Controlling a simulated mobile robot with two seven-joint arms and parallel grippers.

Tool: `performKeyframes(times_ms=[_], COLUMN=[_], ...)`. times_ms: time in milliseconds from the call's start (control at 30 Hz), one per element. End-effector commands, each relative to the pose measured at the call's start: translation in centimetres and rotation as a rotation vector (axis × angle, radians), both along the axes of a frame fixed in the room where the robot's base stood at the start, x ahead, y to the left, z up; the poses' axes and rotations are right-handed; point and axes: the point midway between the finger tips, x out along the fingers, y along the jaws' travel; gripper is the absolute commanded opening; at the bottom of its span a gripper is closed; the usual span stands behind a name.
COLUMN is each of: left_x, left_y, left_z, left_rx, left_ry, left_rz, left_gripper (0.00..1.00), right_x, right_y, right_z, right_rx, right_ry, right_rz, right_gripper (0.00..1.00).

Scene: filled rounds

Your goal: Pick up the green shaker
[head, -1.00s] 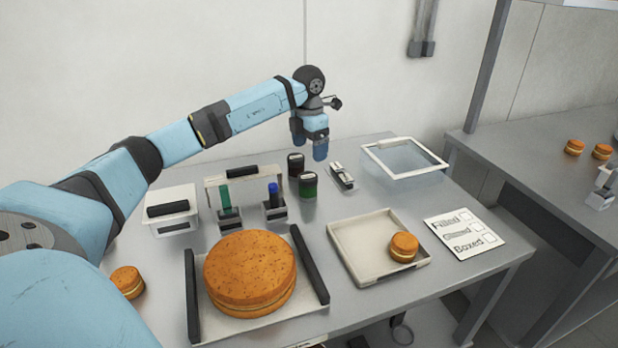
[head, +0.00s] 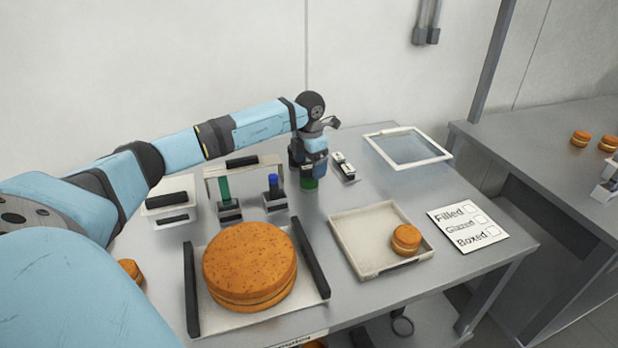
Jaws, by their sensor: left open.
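The green shaker (head: 309,184) stands on the grey table, toward the back. Only its lower green part shows, because my left gripper (head: 309,172) covers its top. My left gripper points down over the shaker with its jaws open. Whether the fingers are around the shaker or just in front of it I cannot tell. The second, dark-capped shaker is hidden behind my gripper. My right gripper is not in the view.
A small black-and-white item (head: 344,166) lies close right.

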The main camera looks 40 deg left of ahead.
Motion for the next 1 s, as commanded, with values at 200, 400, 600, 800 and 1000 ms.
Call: performKeyframes(times_ms=[200, 400, 600, 800, 1000], left_x=[-0.2, -0.2, -0.2, -0.2, -0.2], left_y=[-0.2, -0.1, -0.1, -0.1, -0.1], left_z=[-3.4, -4.0, -4.0, -4.0, -3.9], left_rx=[-0.002, -0.001, 0.0, 0.0, 0.0], left_ry=[0.002, 0.001, 0.001, 0.001, 0.0], left_rz=[0.0, 0.0, 0.0, 0.0, 0.0], left_gripper=[0.87, 0.87, 0.6, 0.31, 0.31], right_x=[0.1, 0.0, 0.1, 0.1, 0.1], right_y=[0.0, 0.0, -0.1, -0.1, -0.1], right_z=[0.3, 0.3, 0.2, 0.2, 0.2], right_rx=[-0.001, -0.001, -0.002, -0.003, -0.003], right_ry=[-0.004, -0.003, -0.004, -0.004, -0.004], right_rz=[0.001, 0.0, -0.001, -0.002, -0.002], right_gripper=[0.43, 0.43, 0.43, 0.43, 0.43])
